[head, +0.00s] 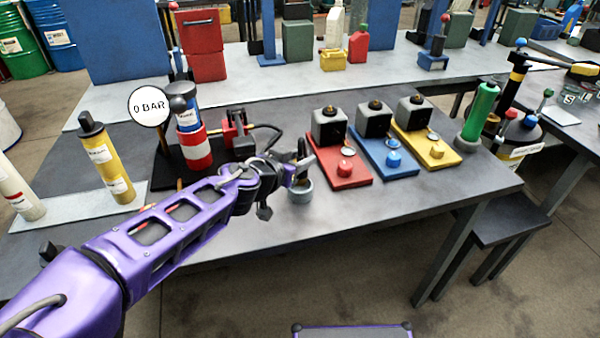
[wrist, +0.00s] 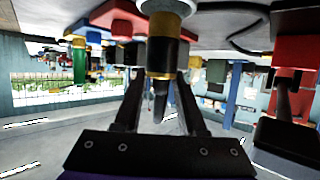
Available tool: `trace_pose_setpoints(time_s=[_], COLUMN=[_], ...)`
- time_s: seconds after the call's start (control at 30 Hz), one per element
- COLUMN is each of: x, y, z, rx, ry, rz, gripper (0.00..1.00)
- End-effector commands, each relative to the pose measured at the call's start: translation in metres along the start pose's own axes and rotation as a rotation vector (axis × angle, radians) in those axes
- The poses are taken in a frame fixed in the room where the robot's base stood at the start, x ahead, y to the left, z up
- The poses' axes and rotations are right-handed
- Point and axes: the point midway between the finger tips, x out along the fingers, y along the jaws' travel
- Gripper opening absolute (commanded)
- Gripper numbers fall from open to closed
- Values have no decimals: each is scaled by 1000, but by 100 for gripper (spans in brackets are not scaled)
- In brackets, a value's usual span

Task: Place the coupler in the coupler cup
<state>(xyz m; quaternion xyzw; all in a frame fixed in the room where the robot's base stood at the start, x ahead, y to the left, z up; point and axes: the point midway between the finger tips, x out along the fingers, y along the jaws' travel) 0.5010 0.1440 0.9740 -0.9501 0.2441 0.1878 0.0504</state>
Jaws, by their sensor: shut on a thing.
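My gripper (head: 294,172) is above the near part of the dark table, at the end of my purple arm. In the wrist view my gripper (wrist: 161,78) is shut on the coupler (wrist: 160,58), a dark cylinder with brass bands and a silver end that points towards the table. The coupler cup (head: 300,193), a small grey-blue round cup, stands on the table just below my gripper. The fingers hide most of the coupler in the head view. I cannot tell whether its silver end is inside the cup or above it.
A red base (head: 341,166), a blue base (head: 388,152) and a yellow base (head: 428,141) carry black blocks right of the cup. Bare tabletop (head: 400,200) lies at front right.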

Motion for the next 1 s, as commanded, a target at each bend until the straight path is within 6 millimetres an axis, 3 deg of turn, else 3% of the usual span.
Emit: trace_pose_setpoints(time_s=[0.23, 0.6, 0.63, 0.7, 0.8, 1.0], x=[13, 15, 15, 14, 14, 14], y=[1, 1, 1, 1, 1, 1], z=[30, 36, 36, 35, 35, 34], rx=[-1, 1, 1, 1, 0, 1], ry=[0, 0, -1, -1, -1, -1], rz=[2, 1, 1, 1, 1, 1], gripper=[0, 0, 42, 55, 70, 70])
